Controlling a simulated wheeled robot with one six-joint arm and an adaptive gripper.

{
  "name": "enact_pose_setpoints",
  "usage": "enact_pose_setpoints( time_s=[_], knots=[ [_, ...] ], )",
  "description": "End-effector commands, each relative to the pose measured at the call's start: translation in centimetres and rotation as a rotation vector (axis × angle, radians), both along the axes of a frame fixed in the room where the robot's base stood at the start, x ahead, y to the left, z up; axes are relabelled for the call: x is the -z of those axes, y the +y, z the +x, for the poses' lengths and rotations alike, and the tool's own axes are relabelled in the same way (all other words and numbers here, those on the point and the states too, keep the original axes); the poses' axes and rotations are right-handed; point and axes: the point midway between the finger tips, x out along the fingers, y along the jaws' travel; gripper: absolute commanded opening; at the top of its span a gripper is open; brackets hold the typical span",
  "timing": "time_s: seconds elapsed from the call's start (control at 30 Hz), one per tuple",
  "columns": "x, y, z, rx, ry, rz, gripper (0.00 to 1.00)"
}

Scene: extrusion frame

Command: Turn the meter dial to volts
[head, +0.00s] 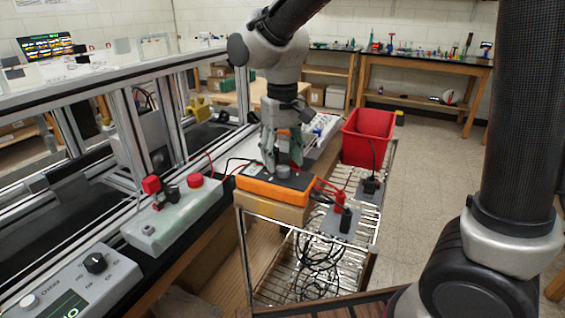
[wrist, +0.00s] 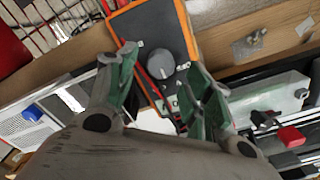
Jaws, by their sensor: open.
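The meter (head: 262,191) is an orange and black box lying on a cardboard box on the wire cart, with red and black leads plugged in at its right end. Its round grey dial (head: 283,171) sticks up from the dark face; the dial (wrist: 160,64) also shows in the wrist view, near the middle. My gripper (head: 281,160) is above the meter, pointing down. In the wrist view its green-padded fingers (wrist: 160,75) are spread on either side of the dial, with gaps to it. The dial's pointer and most face markings are too small or hidden to read.
A red bin (head: 368,137) stands behind on the cart. Another grey box with a black knob (head: 82,281) is nearer. Red and black leads cross near the meter.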

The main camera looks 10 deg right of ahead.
Motion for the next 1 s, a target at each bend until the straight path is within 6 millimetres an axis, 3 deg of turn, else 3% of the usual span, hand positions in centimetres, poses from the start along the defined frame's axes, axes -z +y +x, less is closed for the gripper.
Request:
enact_pose_setpoints(
  time_s=[0.2,0.43,0.63,1.0],
  knots=[
    [-5.1,0.0,0.1,0.000,-0.004,0.003,0.51],
    [-8.9,0.0,0.0,0.000,-0.002,0.002,0.51],
    [-9.9,0.0,0.0,0.000,0.001,0.000,0.51],
    [-9.4,0.2,0.2,-0.070,-0.013,0.009,0.51]
  ],
)
